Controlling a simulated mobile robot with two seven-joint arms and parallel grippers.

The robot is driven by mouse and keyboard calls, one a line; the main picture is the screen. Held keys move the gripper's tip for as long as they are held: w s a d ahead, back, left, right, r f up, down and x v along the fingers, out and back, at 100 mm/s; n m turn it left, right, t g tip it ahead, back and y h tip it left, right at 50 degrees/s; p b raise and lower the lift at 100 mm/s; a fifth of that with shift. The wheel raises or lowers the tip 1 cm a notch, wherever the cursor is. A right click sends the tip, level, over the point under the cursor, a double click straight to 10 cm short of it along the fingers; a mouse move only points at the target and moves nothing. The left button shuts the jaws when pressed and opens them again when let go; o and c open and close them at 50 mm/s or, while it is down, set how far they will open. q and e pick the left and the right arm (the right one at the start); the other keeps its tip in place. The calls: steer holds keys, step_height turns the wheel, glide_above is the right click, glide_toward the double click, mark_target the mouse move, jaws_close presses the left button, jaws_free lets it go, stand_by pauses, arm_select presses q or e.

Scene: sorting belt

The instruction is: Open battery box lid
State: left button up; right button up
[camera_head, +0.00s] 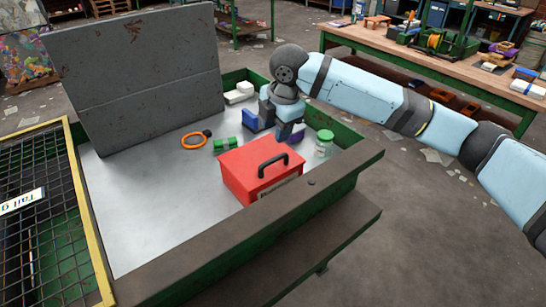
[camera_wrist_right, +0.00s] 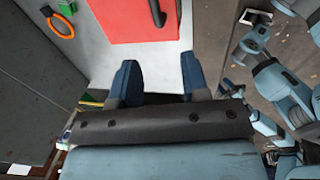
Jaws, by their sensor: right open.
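The red battery box (camera_head: 240,177) stands on the metal sorting surface near its front right edge, with a black handle (camera_head: 272,162) on its top. Its lid looks shut. My right gripper (camera_head: 281,124) is just behind the box, pointing down, open and apart from it. In the right wrist view, its two blue fingers (camera_wrist_right: 160,78) are spread with nothing between them. The red box (camera_wrist_right: 120,22) shows there beyond the fingertips, with part of the handle (camera_wrist_right: 157,12). My left gripper is not in view.
A clear jar with a green lid (camera_head: 325,143) stands right of the box. A green item (camera_head: 227,144) and orange ring (camera_head: 194,140) lie to the left. A grey panel (camera_head: 135,80) stands at the back left. The surface's left front is clear.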

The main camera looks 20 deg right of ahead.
mark_target(273, 160)
steer(key=x, duration=0.8)
steer(key=w+d+x, duration=0.1)
steer(key=x, duration=0.3)
steer(key=shift+d+f, duration=0.1)
steer(key=shift+f, duration=0.05)
jaws_close()
